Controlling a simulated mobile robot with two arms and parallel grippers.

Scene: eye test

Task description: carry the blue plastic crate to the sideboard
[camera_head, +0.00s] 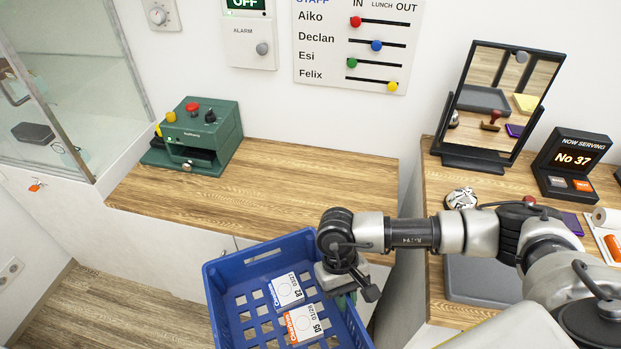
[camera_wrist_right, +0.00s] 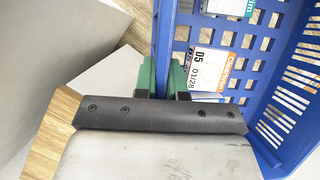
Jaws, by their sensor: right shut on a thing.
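The blue plastic crate (camera_head: 226,271) is at the bottom middle of the head view, in front of a wood-topped white sideboard (camera_head: 300,185). Its near part is cut off by the frame, and its underside is hidden. Two white boxes lie in it, one marked B2 (camera_head: 287,290) and one marked D5 (camera_head: 303,324). My right gripper (camera_head: 346,298) is shut on the crate's right wall. In the right wrist view, the green fingers (camera_wrist_right: 162,78) sit on either side of the blue wall (camera_wrist_right: 163,40). My left gripper is not in view.
A green machine (camera_head: 200,135) stands at the sideboard top's left end; the rest of that top is clear. A glass case (camera_head: 60,90) is at the left. On the right, another wooden counter (camera_head: 440,190) holds a mirror (camera_head: 505,95), a number display (camera_head: 573,160) and a grey tray (camera_head: 480,282).

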